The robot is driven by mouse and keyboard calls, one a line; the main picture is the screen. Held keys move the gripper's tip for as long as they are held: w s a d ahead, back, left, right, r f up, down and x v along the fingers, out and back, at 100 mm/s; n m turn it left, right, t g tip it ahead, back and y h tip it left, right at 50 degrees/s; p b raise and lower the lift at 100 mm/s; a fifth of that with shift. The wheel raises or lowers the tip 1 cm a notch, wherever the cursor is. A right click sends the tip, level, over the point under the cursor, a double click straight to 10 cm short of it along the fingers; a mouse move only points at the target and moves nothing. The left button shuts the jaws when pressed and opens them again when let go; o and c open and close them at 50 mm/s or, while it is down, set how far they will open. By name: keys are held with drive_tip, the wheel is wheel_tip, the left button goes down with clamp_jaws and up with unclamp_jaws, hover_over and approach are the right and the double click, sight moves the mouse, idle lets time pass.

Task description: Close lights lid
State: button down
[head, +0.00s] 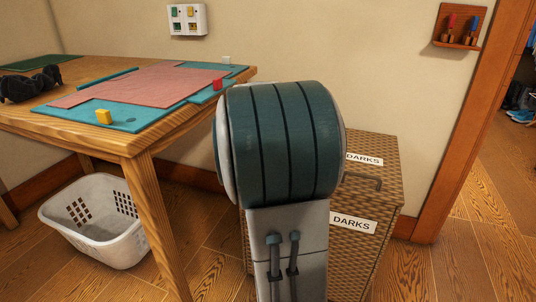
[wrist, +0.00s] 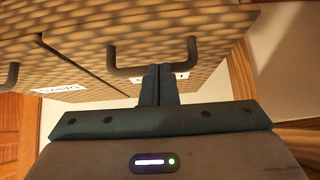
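The wicker laundry hamper (head: 385,215) stands against the wall, partly behind my arm. Its visible right section carries DARKS labels on the top and front, and its lid (head: 375,165) looks shut. The left part is hidden behind my arm, so I cannot tell the lights lid's state in the head view. In the wrist view, wicker panels (wrist: 200,25) fill the upper part, with a dark handle (wrist: 122,72) near the fingers. My gripper (wrist: 160,70) has its fingers together at this handle; I cannot tell whether they touch it. A label behind the fingers is unreadable.
A wooden table (head: 130,140) with a pink and teal mat stands at left, close to my arm. A white laundry basket (head: 95,225) sits under it. A wooden door frame (head: 465,120) is at right. Wood floor is clear in front.

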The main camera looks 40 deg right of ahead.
drive_tip(key=shift+s+d+r+p, duration=0.1)
drive_tip(key=shift+r+p, duration=1.35)
drive_tip(key=shift+r, duration=0.4)
drive_tip(key=s+a+f, duration=0.1)
drive_tip(key=s+a, duration=0.4)
drive_tip(key=a, duration=0.3)
drive_tip(key=s+a+r+n+y+p, duration=0.2)
drive_tip(key=s+a+r+p, duration=0.3)
drive_tip(key=r+p, duration=0.6)
drive_tip(key=s+a+r+n+g+y+p, duration=0.1)
drive_tip(key=s+a+r+n+y+p, duration=0.1)
drive_tip(key=s+a+r+n+p, duration=0.3)
drive_tip(key=s+a+r+n+y+p, duration=0.2)
drive_tip(key=s+a+r+n+p, duration=0.2)
drive_tip(key=a+r+p, duration=0.7)
wheel_tip(320, 180, up, 8)
drive_tip(key=p, duration=1.2)
drive_tip(key=shift+s+r+g+y+p, duration=0.25)
drive_tip(key=shift+s+g+y+p, duration=0.15)
drive_tip(key=shift+d, duration=0.15)
